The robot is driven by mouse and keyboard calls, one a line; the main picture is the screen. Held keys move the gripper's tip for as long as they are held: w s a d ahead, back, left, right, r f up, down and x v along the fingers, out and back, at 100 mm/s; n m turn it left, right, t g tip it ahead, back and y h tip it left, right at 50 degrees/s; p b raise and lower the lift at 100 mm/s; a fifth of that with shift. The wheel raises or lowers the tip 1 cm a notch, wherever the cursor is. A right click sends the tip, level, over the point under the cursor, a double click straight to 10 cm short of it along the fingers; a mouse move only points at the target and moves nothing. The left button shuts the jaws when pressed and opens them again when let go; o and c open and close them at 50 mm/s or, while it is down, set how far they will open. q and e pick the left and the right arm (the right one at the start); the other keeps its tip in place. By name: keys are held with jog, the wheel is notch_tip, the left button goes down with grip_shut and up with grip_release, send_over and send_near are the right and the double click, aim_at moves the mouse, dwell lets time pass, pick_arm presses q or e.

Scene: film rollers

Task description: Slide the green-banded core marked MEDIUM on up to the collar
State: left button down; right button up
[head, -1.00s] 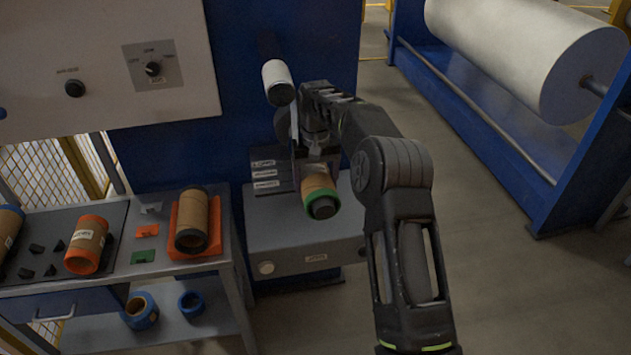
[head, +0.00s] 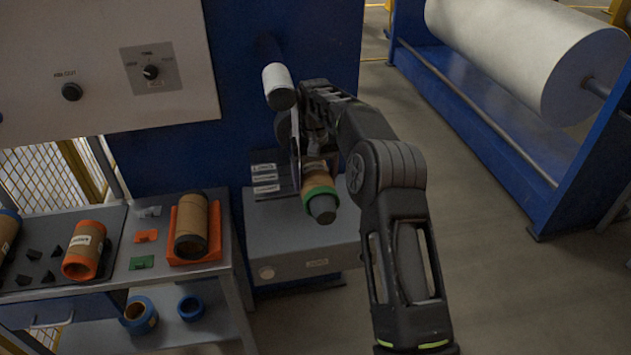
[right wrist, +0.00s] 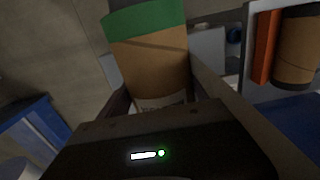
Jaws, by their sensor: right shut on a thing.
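The green-banded core (head: 317,178) is brown with a green band at its near end, and a grey shaft end sticks out through it. In the right wrist view the core (right wrist: 150,62) lies between my fingers, with part of its label showing. My right gripper (right wrist: 160,88) is shut on the core's body behind the green band. In the head view the gripper and forearm cover the far part of the core and shaft. I cannot make out the collar. My left gripper is not in view.
A white roll (head: 278,85) juts out above the held core. A grey cabinet (head: 290,245) stands below it. The bench at left holds an orange-ended core (head: 84,250) and a dark-ended core (head: 192,225) on an orange cradle. Blue-ended cores (head: 139,314) lie on the lower shelf.

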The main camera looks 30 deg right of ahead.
jog(key=shift+w+d, duration=0.3)
jog(key=shift+w, duration=0.55)
jog(key=o, duration=1.8)
jog(key=shift+c, duration=0.2)
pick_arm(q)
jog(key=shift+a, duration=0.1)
